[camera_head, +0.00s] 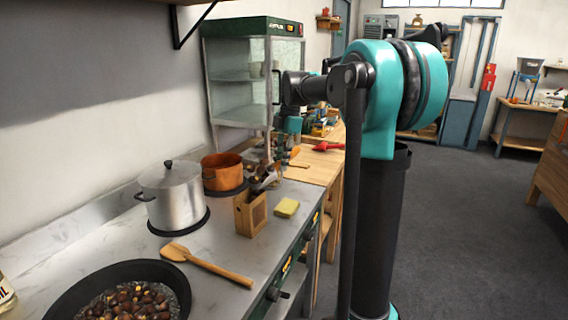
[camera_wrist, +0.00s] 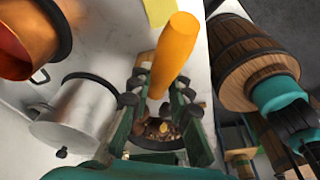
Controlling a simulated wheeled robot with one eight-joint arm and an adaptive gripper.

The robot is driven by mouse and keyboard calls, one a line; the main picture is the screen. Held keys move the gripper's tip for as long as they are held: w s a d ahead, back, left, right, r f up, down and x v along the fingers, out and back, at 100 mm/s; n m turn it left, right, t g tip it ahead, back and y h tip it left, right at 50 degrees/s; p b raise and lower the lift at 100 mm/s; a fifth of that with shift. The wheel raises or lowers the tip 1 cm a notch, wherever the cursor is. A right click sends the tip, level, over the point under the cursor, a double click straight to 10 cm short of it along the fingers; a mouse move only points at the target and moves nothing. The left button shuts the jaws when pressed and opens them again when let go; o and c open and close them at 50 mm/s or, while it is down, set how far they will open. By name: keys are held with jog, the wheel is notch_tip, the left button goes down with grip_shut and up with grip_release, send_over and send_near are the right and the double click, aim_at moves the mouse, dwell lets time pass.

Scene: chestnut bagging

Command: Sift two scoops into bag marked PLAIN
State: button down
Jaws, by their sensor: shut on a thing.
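My gripper (camera_wrist: 160,80) shows in the wrist view, its dark green fingers on both sides of an orange, rounded wooden handle (camera_wrist: 174,48). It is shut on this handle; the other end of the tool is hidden. In the head view my gripper (camera_head: 264,178) is small and dark, just above a wooden holder (camera_head: 250,214). A black pan (camera_head: 68,292) of brown chestnuts (camera_head: 132,301) is at the lower left, and the chestnuts (camera_wrist: 158,128) also show beyond the fingers in the wrist view. I cannot make out a bag marked PLAIN.
A steel lidded pot (camera_head: 175,198) and a copper pot (camera_head: 222,172) stand along the wall. A wooden spatula (camera_head: 212,264) and yellow sponge (camera_head: 286,208) lie on the counter. A glass cabinet (camera_head: 232,80) stands behind. Open floor (camera_head: 455,210) is at the right.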

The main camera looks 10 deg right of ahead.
jog(key=a+r+t+h, duration=0.1)
jog(key=s+a+r+h, duration=0.1)
jog(key=r+h, duration=0.1)
jog(key=s+a+r+t+h, duration=0.1)
jog(key=a+h, duration=0.1)
jog(key=shift+a+r+t, duration=0.1)
jog(key=shift+r+t, duration=0.2)
jog(key=shift+r, duration=0.05)
jog(key=shift+s+a+r+t+h, duration=0.3)
jog(key=shift+s+a+r+h, duration=0.1)
jog(key=shift+a+h, duration=0.25)
jog(key=shift+s+a+r+t+h, duration=0.3)
jog(key=shift+a+h, duration=0.2)
jog(key=shift+h, duration=0.25)
jog(key=shift+w+d, duration=0.1)
